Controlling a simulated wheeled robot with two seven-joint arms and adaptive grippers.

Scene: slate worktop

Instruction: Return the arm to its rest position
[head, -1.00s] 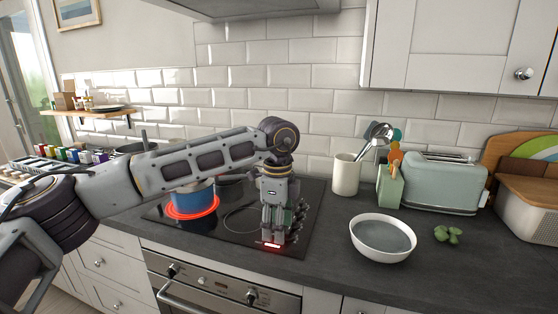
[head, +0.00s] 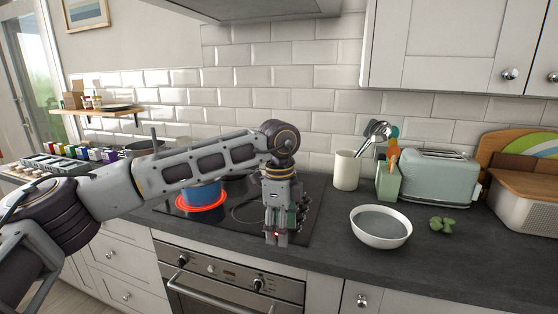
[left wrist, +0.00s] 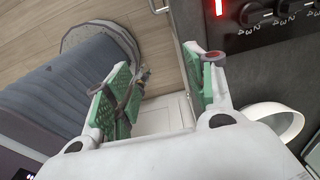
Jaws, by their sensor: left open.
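My left arm reaches in from the left across the hob in the head view. Its gripper (head: 277,240) points down over the front right corner of the black hob (head: 244,212), near the worktop's front edge. In the left wrist view the two green-padded fingers of the left gripper (left wrist: 158,92) stand wide apart with nothing between them. The floor and a cabinet front show beyond them. Whether the fingertips touch the hob cannot be told. My right gripper is not in view.
A blue pot (head: 203,194) stands on a glowing red ring left of the gripper. A white bowl (head: 381,227) and green pieces (head: 441,224) lie to the right. Behind are a utensil crock (head: 346,170) and a toaster (head: 437,175). Worktop between hob and bowl is clear.

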